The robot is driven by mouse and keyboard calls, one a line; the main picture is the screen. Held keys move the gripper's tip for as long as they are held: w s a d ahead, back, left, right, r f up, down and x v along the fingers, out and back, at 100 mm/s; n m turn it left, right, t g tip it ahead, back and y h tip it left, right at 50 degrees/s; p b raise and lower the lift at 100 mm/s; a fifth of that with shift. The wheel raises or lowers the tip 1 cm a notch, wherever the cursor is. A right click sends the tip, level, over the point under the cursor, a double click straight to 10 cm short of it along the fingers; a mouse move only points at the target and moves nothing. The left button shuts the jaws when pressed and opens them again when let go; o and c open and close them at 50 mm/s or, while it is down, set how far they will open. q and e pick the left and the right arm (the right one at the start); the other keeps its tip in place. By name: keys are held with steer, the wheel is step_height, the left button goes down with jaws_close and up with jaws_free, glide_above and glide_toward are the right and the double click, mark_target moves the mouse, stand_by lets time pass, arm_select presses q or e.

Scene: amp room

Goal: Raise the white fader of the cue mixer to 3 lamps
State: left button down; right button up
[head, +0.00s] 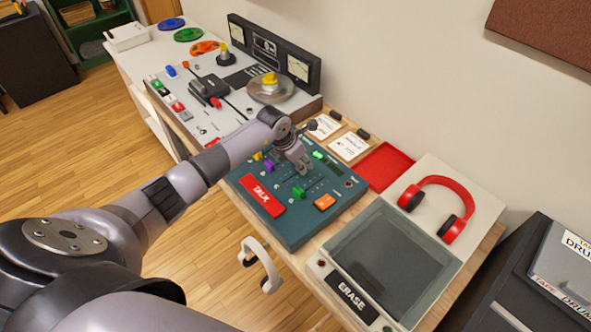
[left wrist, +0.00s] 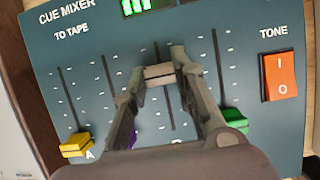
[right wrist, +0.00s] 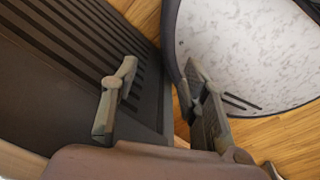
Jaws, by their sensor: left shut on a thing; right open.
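The teal cue mixer (head: 322,207) lies on the wooden desk, under my left gripper (head: 303,172). In the left wrist view, my left gripper is shut on the pale cap of the white fader (left wrist: 160,74), high in its slot. The yellow fader (left wrist: 76,145), purple fader (left wrist: 131,140) and green fader (left wrist: 234,119) sit low. The lamp window (left wrist: 148,7) shows bright green bars, apparently three, partly cut off by the frame. My right gripper (right wrist: 160,80) is open and empty, away from the mixer.
On the mixer are a red talk button (head: 262,195) and an orange tone switch (head: 325,202). An erase box (head: 350,294), red tray (head: 384,166) and red headphones (head: 436,182) lie to the right. Another console (head: 215,122) stands to the left.

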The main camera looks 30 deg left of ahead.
arm_select(q)
steer(key=shift+s+a+f, duration=0.1)
steer(key=shift+s, duration=0.25)
steer(key=shift+s+a, duration=0.1)
steer(key=shift+s, duration=0.1)
steer(key=c, duration=1.6)
jaws_free()
steer(key=shift+o, duration=0.7)
steer(key=shift+w, duration=0.1)
steer(key=shift+o, duration=0.7)
steer(key=shift+r, duration=0.2)
steer(key=v, duration=1.2)
arm_select(e)
steer(key=shift+s+a+r, duration=0.1)
steer(key=shift+s, duration=0.55)
